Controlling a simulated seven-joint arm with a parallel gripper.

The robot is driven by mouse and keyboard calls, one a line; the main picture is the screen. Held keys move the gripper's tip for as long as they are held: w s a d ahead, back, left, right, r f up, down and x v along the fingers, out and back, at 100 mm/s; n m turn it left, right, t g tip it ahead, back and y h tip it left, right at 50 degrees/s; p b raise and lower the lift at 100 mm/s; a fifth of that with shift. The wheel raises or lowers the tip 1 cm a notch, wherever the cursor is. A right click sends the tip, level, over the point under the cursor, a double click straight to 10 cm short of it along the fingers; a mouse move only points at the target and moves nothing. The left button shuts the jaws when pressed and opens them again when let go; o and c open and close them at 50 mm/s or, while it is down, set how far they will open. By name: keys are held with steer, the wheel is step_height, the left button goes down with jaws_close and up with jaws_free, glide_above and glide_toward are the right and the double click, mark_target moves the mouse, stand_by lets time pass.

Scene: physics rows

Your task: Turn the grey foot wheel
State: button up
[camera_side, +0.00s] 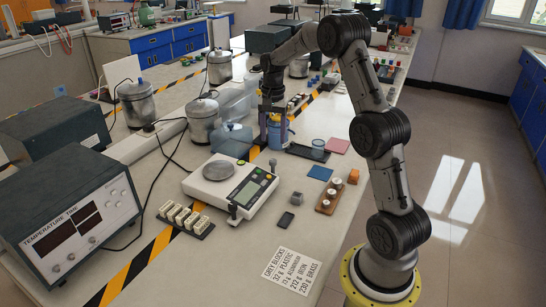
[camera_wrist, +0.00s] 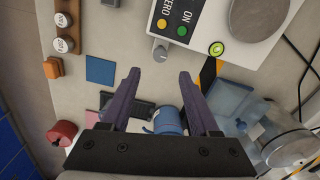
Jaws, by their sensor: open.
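The white balance (camera_side: 222,180) stands on the bench, with a round pan and a front panel; part of it shows at the top of the wrist view (camera_wrist: 212,52). A small grey foot wheel (camera_wrist: 160,53) sticks out at its edge, by the yellow and green buttons. In the side view that wheel (camera_side: 272,165) is at the balance's right corner, and another grey foot (camera_side: 233,213) is at the front corner. My gripper (camera_wrist: 159,76) is open, with dark purple fingers apart and nothing between the tips. In the side view my gripper (camera_side: 273,143) is beyond the balance, apart from the wheel.
A blue jar (camera_wrist: 168,121) stands close to the fingers. A dark tray (camera_side: 307,152), a blue square (camera_side: 320,173) and a wooden block of weights (camera_side: 328,199) lie right of the balance. A clear blue container (camera_side: 232,140) is behind it. Metal cans stand farther left.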

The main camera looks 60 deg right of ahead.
mark_target(273, 160)
step_height(273, 160, down, 8)
steer(key=shift+f, duration=0.25)
jaws_close()
stand_by(0.4)
